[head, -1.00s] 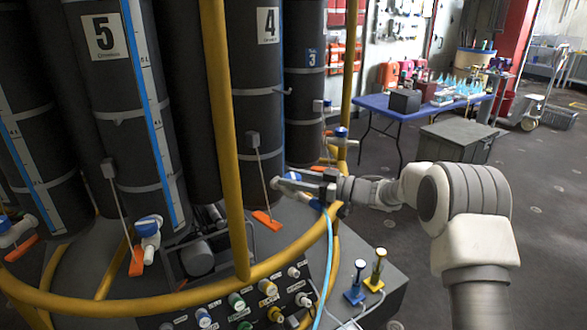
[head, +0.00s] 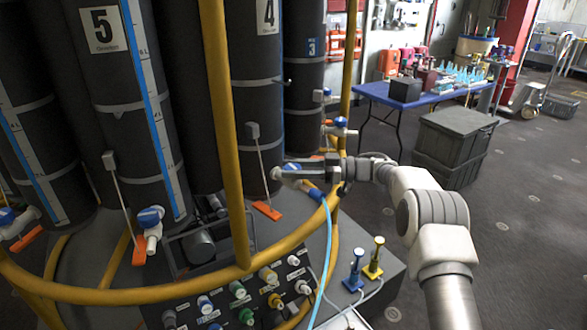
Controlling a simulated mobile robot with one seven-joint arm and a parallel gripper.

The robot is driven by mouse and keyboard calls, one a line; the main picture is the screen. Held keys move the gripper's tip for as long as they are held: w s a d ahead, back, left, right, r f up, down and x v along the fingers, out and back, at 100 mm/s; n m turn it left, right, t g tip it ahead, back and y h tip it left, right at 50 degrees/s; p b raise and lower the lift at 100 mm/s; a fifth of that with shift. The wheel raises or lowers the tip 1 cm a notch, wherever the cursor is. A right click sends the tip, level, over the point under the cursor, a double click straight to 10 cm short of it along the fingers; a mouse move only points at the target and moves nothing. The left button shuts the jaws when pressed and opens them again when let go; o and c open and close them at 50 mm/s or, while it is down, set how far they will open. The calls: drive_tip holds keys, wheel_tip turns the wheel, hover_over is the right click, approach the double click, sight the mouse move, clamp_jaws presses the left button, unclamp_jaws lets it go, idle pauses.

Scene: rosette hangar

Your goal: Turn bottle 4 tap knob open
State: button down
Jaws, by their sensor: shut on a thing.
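Bottle 4 (head: 266,100) is a tall dark grey cylinder with a "4" label cut by the top edge of the head view. Its tap has a white spout (head: 276,173) and a blue knob (head: 291,166) low on the bottle's right side. My gripper (head: 301,171) reaches in from the right and is shut on the knob, which its fingers largely hide. The knob's exact angle cannot be told. A light blue hose (head: 328,235) hangs down from near the gripper.
A yellow rail (head: 150,298) circles the bottles, with yellow posts (head: 222,130). Bottle 5 (head: 110,90) stands left, and bottle 3 (head: 305,95) behind right. A connector panel (head: 240,300) is below. A blue table (head: 415,100) and grey crates (head: 450,145) stand right, with open floor around them.

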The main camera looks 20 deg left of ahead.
drive_tip(key=shift+a, duration=0.1)
drive_tip(key=shift+c, duration=1.3)
unclamp_jaws()
drive_tip(key=v, duration=1.7)
drive_tip(key=shift+w+r, duration=0.1)
drive_tip(key=shift+w, duration=0.05)
